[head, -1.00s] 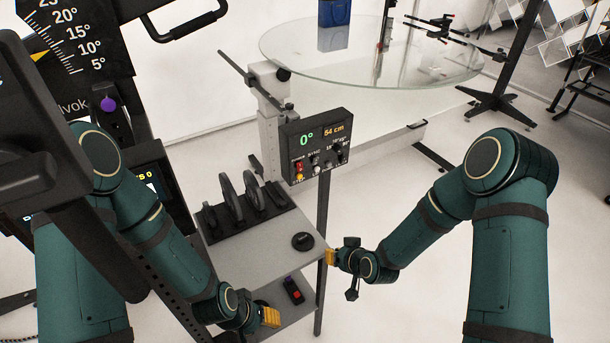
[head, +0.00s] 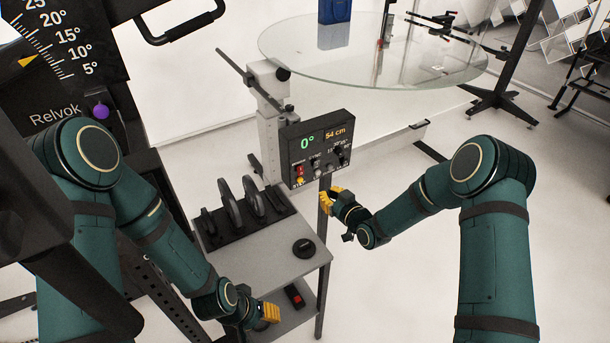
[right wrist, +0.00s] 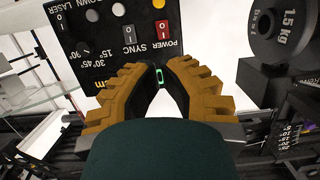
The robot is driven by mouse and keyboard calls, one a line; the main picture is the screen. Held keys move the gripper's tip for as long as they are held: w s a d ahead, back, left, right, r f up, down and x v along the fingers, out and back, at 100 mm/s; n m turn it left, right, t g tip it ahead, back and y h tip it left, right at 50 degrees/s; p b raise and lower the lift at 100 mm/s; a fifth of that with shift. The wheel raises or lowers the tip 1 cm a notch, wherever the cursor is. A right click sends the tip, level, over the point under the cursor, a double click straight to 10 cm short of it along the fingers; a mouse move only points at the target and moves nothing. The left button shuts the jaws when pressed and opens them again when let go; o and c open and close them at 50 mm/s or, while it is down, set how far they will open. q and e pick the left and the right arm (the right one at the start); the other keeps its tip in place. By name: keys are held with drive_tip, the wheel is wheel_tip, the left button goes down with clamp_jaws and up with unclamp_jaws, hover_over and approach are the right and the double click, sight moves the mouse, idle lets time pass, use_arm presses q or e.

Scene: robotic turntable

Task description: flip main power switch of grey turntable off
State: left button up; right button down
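The turntable's black control box (head: 316,148) faces me, showing a green 0° and 54 cm. Its red power switch (head: 299,170) is at the lower left, above a yellow button. In the right wrist view the box is upside down, with the red power switch (right wrist: 160,31) beside the pale SYNC switch (right wrist: 128,33). I cannot tell the switch's position. My right gripper (head: 328,195) is just below and right of the box, apart from it; its yellow fingertips (right wrist: 160,68) have a narrow empty gap. My left gripper (head: 268,312) hangs low by the cart; its finger gap is unclear.
The round glass turntable top (head: 300,60) stands behind the box. A grey cart (head: 245,247) holds weight plates (head: 250,200) and a black disc (head: 303,248). A red-and-black item (head: 295,297) lies on its lower shelf. Floor right of the cart is clear.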

sight(302, 173)
drive_tip(key=b+x, duration=0.2)
drive_tip(key=x, duration=1.1)
drive_tip(key=shift+w+a+f+b, duration=0.15)
drive_tip(key=shift+w+a+b, duration=0.05)
drive_tip(key=shift+w+b, duration=0.1)
drive_tip(key=shift+w, duration=0.1)
drive_tip(key=shift+a, duration=0.2)
